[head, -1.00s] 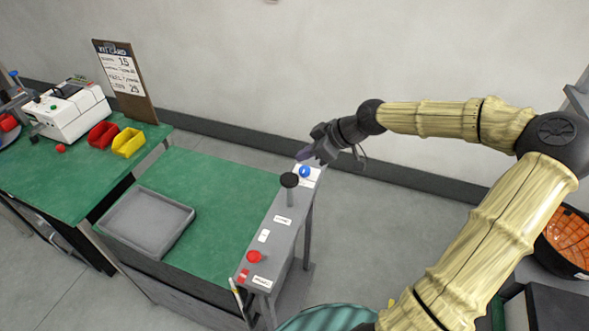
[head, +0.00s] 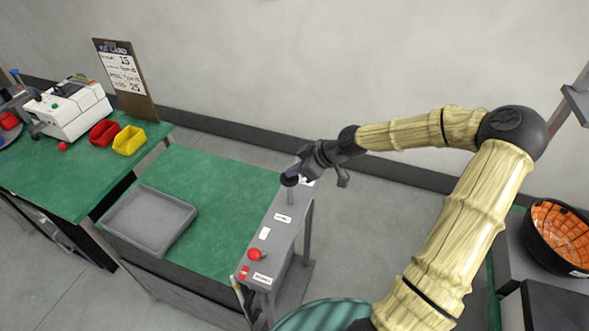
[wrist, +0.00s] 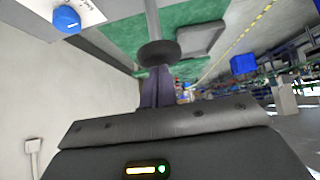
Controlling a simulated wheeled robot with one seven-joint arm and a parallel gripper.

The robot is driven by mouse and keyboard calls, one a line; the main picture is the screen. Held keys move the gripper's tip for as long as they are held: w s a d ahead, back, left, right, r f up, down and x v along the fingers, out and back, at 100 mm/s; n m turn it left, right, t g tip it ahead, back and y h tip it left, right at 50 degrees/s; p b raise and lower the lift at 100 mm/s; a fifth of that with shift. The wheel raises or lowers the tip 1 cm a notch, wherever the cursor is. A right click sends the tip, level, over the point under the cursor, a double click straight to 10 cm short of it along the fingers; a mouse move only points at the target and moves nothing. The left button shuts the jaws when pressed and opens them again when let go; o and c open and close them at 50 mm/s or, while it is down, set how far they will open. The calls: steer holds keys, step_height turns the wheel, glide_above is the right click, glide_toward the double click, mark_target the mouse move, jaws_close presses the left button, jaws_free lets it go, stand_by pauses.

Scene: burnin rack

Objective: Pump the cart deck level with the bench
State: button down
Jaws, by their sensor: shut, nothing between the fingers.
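The cart deck (head: 225,184) is green and stands to the right of the green-topped bench (head: 45,185), with a gap between. I cannot judge their exact height difference. A grey panel (head: 272,233) runs along the cart's right side. From it rises a lever with a round black knob (head: 289,180), also large in the wrist view (wrist: 158,53). My gripper (head: 294,172) is shut and empty at this knob. In the wrist view its fingertips (wrist: 157,72) point at the knob's underside; contact is unclear. A blue dial (wrist: 66,18) sits beside the lever, hidden in the head view.
A grey tray (head: 150,246) lies on the deck. The panel has a red button (head: 254,254) and white labels. The bench holds a white machine (head: 70,110), red and yellow bins (head: 129,141) and a sign board (head: 125,78).

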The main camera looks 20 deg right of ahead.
mark_target(295, 184)
step_height(295, 184, down, 6)
steer(key=b, duration=0.3)
steer(key=shift+f, duration=0.2)
steer(key=shift+s+f, duration=0.15)
steer(key=shift+s, duration=0.05)
steer(key=shift+w+r+p, duration=0.1)
steer(key=shift+r+p, duration=0.5)
step_height(295, 184, up, 3)
steer(key=p, duration=0.2)
steer(key=shift+r+p, duration=0.2)
steer(key=shift+p, duration=0.2)
steer(key=shift+d+r, duration=0.15)
steer(key=shift+d, duration=0.15)
steer(key=b+v, duration=0.1)
steer(key=v, duration=0.8)
steer(key=shift+r+b, duration=0.2)
steer(key=shift+b, duration=0.2)
